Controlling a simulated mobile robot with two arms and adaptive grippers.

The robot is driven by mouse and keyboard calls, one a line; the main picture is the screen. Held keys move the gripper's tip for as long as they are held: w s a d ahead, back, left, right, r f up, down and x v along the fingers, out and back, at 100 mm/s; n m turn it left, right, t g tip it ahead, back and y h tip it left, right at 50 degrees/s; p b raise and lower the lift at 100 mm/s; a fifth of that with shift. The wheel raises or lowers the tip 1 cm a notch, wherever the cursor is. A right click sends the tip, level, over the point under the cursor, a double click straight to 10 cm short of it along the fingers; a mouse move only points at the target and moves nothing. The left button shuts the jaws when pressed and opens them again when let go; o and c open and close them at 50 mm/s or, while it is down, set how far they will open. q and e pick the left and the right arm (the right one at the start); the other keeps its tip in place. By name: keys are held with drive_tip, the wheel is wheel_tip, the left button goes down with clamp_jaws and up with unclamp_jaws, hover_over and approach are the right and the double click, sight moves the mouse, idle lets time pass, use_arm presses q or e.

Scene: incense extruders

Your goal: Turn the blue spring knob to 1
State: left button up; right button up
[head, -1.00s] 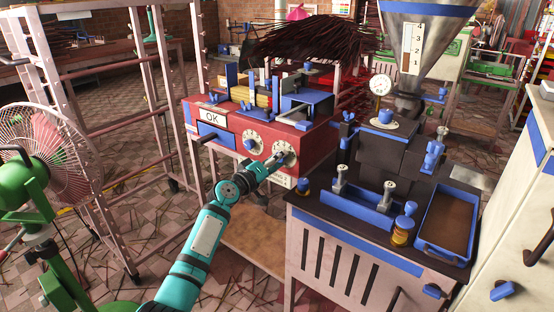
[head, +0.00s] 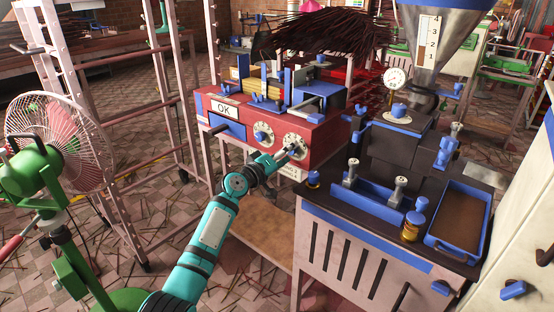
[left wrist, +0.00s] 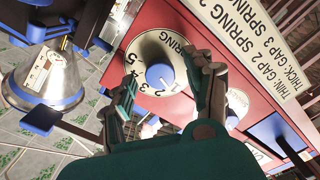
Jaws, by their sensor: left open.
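The blue spring knob (left wrist: 158,76) sits at the centre of a round cream dial (left wrist: 152,52) marked SPRING with numbers around it. A pale mark on the knob faces the lower right, towards the 1 side; the exact setting is hard to read. My left gripper (left wrist: 168,92) is open, its dark fingers on either side of the knob; I cannot tell whether they touch it. My right gripper is not in view.
A second dial (head: 264,135) with a blue knob is just left on the red machine (head: 322,138). An OK sign (head: 225,108) is above a blue drawer. A dark-topped cabinet (head: 345,240) stands close on the right, and a green fan (head: 58,150) on the left.

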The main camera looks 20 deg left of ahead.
use_arm(q)
drive_tip(key=v, duration=1.1)
drive_tip(key=shift+s, duration=0.25)
drive_tip(key=shift+a, duration=0.1)
